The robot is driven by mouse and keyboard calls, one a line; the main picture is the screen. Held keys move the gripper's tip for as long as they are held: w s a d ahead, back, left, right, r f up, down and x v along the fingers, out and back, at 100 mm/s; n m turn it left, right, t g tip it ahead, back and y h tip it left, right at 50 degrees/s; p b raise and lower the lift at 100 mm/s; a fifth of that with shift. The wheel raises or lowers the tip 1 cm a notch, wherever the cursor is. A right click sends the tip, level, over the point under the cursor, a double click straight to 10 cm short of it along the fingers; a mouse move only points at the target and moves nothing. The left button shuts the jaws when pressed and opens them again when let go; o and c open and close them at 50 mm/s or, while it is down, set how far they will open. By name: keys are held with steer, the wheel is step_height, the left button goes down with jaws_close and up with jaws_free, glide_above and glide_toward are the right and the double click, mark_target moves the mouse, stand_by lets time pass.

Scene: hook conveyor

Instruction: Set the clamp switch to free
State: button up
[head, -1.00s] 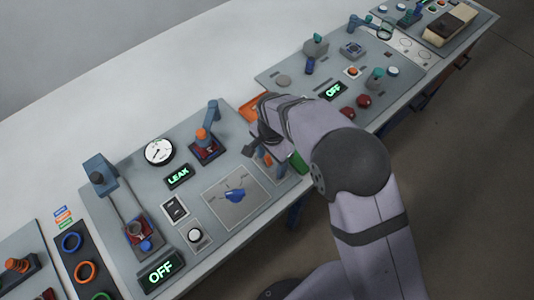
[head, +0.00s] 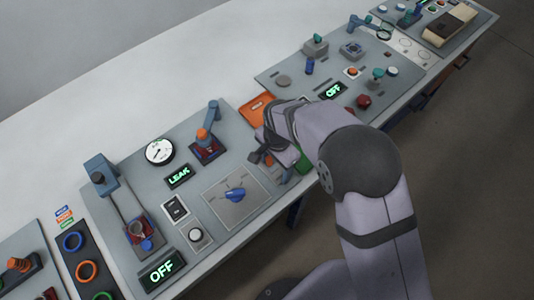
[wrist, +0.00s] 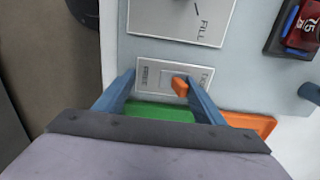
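The switch with an orange lever (wrist: 180,87) sits on a small pale plate (wrist: 148,74) in the wrist view. The lever leans toward the right, by lettering that seems to begin "FIX"; the lettering on the plate's left is too small to read. My gripper (wrist: 160,78) is open above the plate, one blue finger on each side. The lever is between the fingers, close to the right one; I cannot tell whether they touch. In the head view my gripper (head: 262,157) is at the panel's right end and largely hides the switch.
A plate with a blue knob (head: 235,195) lies left of my gripper. A blue and orange lever device (head: 207,140) stands behind. An orange tray (head: 257,108) and a green tray (wrist: 160,111) lie beside the panel.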

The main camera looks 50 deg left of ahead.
steer(key=shift+d, duration=0.75)
steer(key=shift+a, duration=0.35)
stand_by(0.5)
step_height(320, 180, up, 7)
steer(key=p, duration=0.5)
stand_by(0.3)
stand_by(0.4)
